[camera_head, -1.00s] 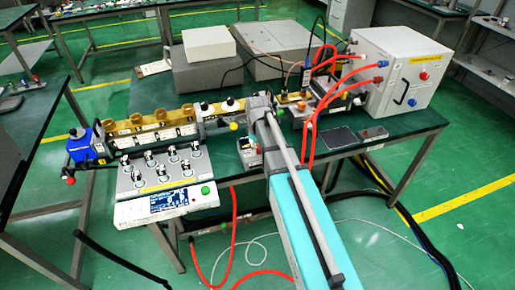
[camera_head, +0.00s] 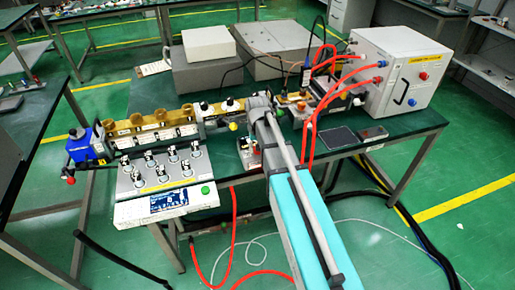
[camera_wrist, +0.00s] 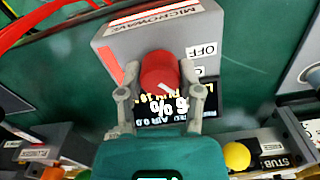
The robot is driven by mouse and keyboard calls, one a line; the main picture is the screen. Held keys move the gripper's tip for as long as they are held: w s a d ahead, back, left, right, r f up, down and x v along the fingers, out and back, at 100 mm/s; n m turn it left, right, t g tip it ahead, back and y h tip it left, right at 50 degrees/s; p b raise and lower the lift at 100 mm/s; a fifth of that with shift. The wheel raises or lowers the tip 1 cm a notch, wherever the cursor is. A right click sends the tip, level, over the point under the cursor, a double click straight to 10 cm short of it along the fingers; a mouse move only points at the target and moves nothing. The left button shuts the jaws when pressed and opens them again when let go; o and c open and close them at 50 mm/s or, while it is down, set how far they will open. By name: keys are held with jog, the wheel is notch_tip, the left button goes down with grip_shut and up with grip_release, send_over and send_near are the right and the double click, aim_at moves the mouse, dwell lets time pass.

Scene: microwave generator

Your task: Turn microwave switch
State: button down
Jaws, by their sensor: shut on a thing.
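The microwave switch is a round red knob (camera_wrist: 158,70) with a white pointer line, on a grey box (camera_wrist: 118,50) labelled MICROWAVE. A white OFF label (camera_wrist: 202,51) is to the knob's right in the wrist view. A dark display (camera_wrist: 182,108) with yellow and white characters is partly hidden by my gripper. My gripper (camera_wrist: 157,74) has one finger on each side of the knob and is shut on it. In the head view, the small box (camera_head: 250,157) is beside my arm, which covers part of it; the fingertips cannot be made out there.
A yellow ball-shaped knob (camera_wrist: 237,156) and a STUB label (camera_wrist: 273,147) are near the box. A power unit with several knobs (camera_head: 159,182) stands left on the table, a white cabinet (camera_head: 396,75) right. Red cables (camera_head: 310,140) run close to my arm.

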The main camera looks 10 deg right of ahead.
jog(key=shift+s+m, duration=0.1)
jog(key=shift+m, duration=0.4)
jog(key=shift+c, duration=1.3)
grip_release()
jog(key=shift+n, duration=0.4)
